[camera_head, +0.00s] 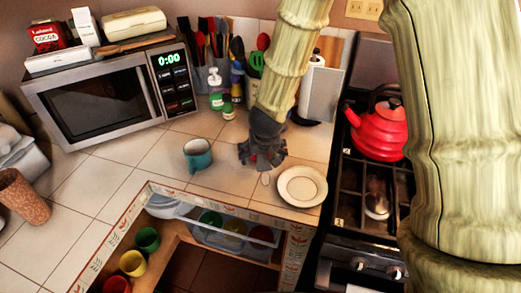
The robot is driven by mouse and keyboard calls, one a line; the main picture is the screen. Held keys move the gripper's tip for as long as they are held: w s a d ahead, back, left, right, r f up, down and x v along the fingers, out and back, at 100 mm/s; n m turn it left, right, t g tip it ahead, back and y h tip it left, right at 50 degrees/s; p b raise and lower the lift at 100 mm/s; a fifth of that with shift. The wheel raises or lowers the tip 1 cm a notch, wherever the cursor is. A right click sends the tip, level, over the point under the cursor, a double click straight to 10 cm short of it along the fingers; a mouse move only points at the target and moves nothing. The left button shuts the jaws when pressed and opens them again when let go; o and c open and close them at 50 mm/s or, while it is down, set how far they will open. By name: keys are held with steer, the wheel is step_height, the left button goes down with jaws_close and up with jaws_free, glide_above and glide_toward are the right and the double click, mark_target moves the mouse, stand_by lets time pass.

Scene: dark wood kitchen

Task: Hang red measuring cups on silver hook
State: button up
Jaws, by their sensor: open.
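My gripper (263,158) hangs over the tiled counter, pointing down, between a teal mug and a white plate. It is dark and open, and I see nothing held in it. I cannot make out red measuring cups for certain. A red cup (117,285) shows at the lower left edge, inside the open space under the counter, in a row with a yellow cup (132,262) and a green cup (147,239). I cannot make out a silver hook; my large arm link hides much of the right side.
A teal mug (197,157) and a white plate (302,186) flank my gripper. Behind stand a microwave (95,100), soap bottle (215,90), utensil holders and a paper towel roll (318,92). A red kettle (380,132) sits on the stove at right. The front-left counter is mostly clear.

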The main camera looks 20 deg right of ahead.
steer(key=shift+s+f, duration=0.1)
steer(key=shift+f, duration=0.05)
steer(key=shift+w+f, duration=0.2)
steer(key=shift+s, duration=0.1)
steer(key=c, duration=1.2)
steer(key=shift+r, duration=0.1)
steer(key=shift+c, duration=0.2)
